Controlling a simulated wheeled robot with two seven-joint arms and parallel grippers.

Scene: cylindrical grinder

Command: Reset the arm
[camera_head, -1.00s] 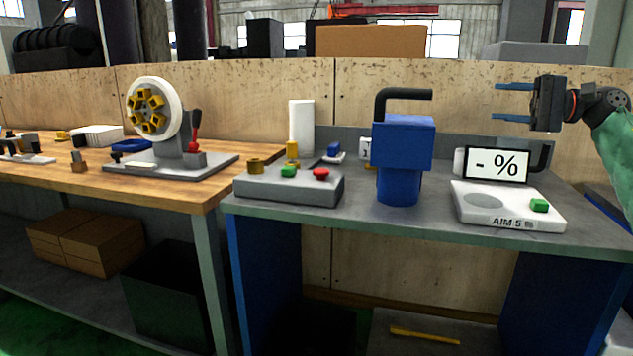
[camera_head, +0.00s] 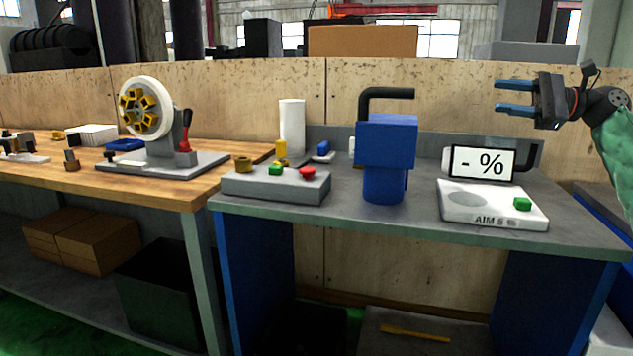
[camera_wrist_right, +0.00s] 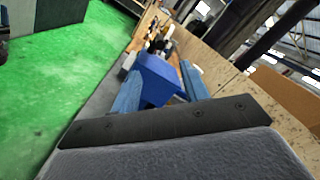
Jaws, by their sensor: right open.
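My right gripper (camera_head: 514,97) is open and empty at the upper right of the head view, its blue fingers pointing left. It is raised above the right end of the grey table, clear of the display and scale below it. In the right wrist view its two blue fingers (camera_wrist_right: 160,92) stand apart, with the blue machine beyond them and nothing held between. My right arm comes in from the right edge in a green sleeve. My left gripper is not in view.
The grey table (camera_head: 330,218) holds a button box (camera_head: 278,187), a blue machine (camera_head: 385,145), a display (camera_head: 482,163) and a white scale (camera_head: 480,214). A wooden bench (camera_head: 180,193) on the left carries a wheel fixture (camera_head: 147,108). Air around the gripper is free.

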